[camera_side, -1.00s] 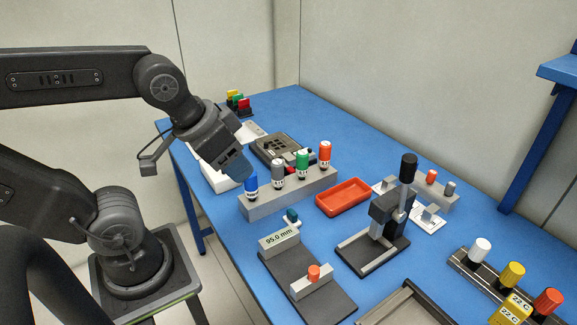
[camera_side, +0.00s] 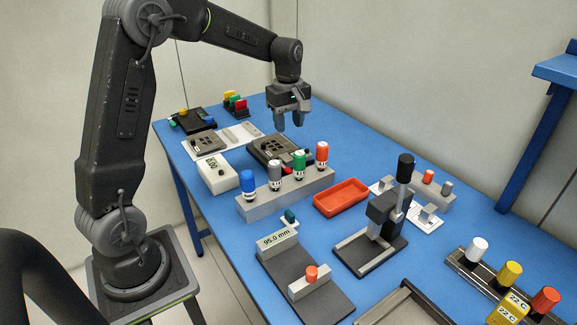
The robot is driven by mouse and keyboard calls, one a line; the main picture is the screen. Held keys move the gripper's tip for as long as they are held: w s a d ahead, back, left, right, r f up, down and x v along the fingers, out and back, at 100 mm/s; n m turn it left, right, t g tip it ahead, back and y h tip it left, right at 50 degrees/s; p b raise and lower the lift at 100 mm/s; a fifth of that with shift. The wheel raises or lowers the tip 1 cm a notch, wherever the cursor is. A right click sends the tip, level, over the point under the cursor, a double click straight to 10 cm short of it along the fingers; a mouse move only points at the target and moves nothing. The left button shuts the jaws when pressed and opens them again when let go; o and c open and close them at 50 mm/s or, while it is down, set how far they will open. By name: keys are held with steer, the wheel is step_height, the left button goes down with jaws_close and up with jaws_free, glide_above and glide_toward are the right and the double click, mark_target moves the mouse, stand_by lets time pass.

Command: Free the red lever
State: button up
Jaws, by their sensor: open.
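My gripper (camera_side: 290,122) is open, empty and pointing down, over the back part of the blue table near a dark clamp fixture (camera_side: 266,146). A small red piece (camera_side: 287,157) shows at the fixture's front right edge, partly hidden behind the bottles; it may be the red lever, but its shape is too small to tell. The gripper appears above and behind this piece, apart from it.
A grey rack (camera_side: 262,207) holds blue, grey, green and red-capped bottles in front of the fixture. A red tray (camera_side: 341,197) lies to its right. A white meter (camera_side: 217,173) stands left. A black-handled press (camera_side: 385,220) stands at the right.

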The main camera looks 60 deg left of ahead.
mark_target(289, 169)
steer(key=shift+n, duration=0.4)
steer(key=f, duration=1)
steer(key=a+f, duration=0.1)
steer(key=f, duration=0.4)
steer(key=shift+w, duration=0.3)
steer(key=shift+c, duration=0.3)
steer(key=shift+r, duration=0.1)
jaws_close()
